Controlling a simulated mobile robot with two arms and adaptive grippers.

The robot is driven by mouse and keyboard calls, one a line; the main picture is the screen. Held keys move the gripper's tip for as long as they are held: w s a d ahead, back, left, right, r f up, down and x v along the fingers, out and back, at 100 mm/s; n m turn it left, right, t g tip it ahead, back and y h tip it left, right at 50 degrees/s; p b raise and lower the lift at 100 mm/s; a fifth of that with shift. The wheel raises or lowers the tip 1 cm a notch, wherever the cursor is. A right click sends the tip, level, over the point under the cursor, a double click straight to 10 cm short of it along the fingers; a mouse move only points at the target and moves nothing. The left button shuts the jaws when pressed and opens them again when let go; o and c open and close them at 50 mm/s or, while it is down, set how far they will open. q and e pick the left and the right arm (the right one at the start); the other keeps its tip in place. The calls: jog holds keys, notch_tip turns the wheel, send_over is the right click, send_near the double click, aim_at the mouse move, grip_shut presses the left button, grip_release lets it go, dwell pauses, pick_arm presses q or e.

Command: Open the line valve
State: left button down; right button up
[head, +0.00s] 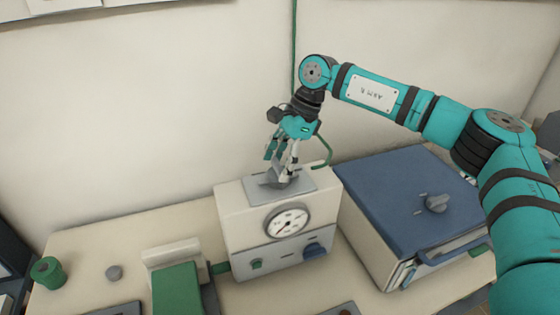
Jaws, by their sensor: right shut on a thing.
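A cream control box (237,213) with a round gauge (287,222) on its front stands on the bench. On its top is a grey plate (304,184) with a small grey valve handle (273,183). A green line runs down the wall behind and curves to the box near the plate. My right gripper (283,174) reaches down from above and is shut on the valve handle. The fingers partly hide the handle, so its exact angle is hard to tell. My left gripper is not in view.
A furnace with a blue top (385,187) stands close at the right of the box, with a grey knob (434,203) on it. The bench's back left is clear.

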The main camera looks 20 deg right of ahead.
jog(key=shift+c, duration=1.4)
jog(key=m+t+b, duration=0.1)
jog(key=m+b, duration=0.1)
jog(key=shift+f+b, duration=0.15)
jog(key=shift+b, duration=0.2)
jog(key=m+t+b, duration=0.1)
jog(key=m+b, duration=0.2)
jog(key=m+t+h+b, duration=0.1)
jog(key=m+b, duration=0.3)
jog(key=shift+s+a, duration=0.1)
jog(key=shift+s, duration=0.05)
jog(key=m+h+b, duration=0.1)
jog(key=m+b, duration=0.1)
jog(key=m+t+b, duration=0.1)
jog(key=m, duration=0.1)
jog(key=shift+m+h+b, duration=0.35)
jog(key=shift+m+h, duration=0.05)
jog(key=shift+a+r+m+t+h+b, duration=0.15)
jog(key=shift+m+h+b, duration=0.35)
jog(key=shift+m, duration=0.55)
jog(key=shift+d+r+m+t+h+b, duration=0.1)
jog(key=shift+m+t+h+b, duration=0.2)
jog(key=shift+m+b, duration=0.6)
jog(key=shift+m, duration=0.25)
